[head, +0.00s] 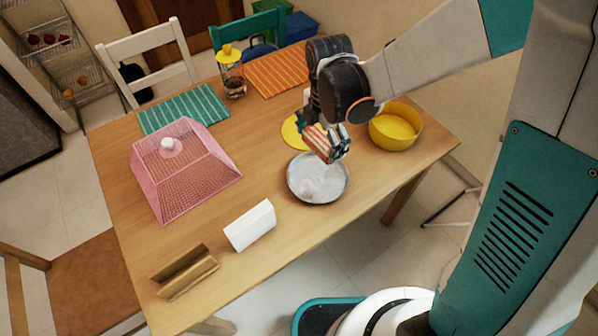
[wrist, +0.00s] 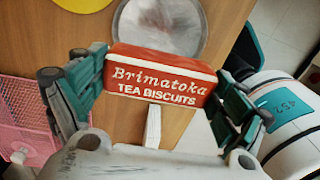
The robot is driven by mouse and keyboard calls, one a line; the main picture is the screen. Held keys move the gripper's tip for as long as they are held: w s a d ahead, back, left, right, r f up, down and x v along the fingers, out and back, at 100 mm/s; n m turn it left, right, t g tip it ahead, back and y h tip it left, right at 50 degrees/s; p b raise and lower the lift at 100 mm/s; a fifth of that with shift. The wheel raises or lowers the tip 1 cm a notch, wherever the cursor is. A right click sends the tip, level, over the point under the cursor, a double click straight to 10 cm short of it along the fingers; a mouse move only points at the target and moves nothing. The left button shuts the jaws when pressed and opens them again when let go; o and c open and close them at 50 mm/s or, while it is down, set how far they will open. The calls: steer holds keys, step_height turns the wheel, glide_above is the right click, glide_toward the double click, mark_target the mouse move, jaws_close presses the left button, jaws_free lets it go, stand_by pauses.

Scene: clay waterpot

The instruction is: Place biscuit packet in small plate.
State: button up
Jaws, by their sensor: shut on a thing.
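The biscuit packet (wrist: 160,80) is red and white with "Brimatoka Tea Biscuits" on it. My gripper (wrist: 155,90) is shut on it, with a finger at each end. In the head view, my gripper (head: 330,143) holds the packet (head: 320,142) above the table, at the far edge of the small plate. The small plate (head: 317,196) is a round, shallow, grey metal dish near the table's front edge, and it looks empty. It also shows in the wrist view (wrist: 165,25), beyond the packet.
A yellow bowl (head: 396,127) stands right of the plate, and a flat yellow disc (head: 294,131) lies behind it. A pink mesh cover (head: 183,170) is at the left. A white box (head: 250,226) and a brown holder (head: 184,272) stand at the front left.

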mark_target(318, 179)
step_height(318, 179, down, 15)
steer(key=b, duration=0.4)
steer(key=shift+w+d+b, duration=0.1)
steer(key=shift+w+b, duration=0.05)
steer(key=shift+b, duration=0.25)
steer(key=shift+f, duration=0.15)
steer(key=o, duration=0.8)
steer(key=shift+o, duration=0.2)
step_height(318, 179, up, 12)
steer(key=p, duration=0.4)
steer(key=shift+r+p, duration=0.25)
steer(key=shift+p, duration=0.15)
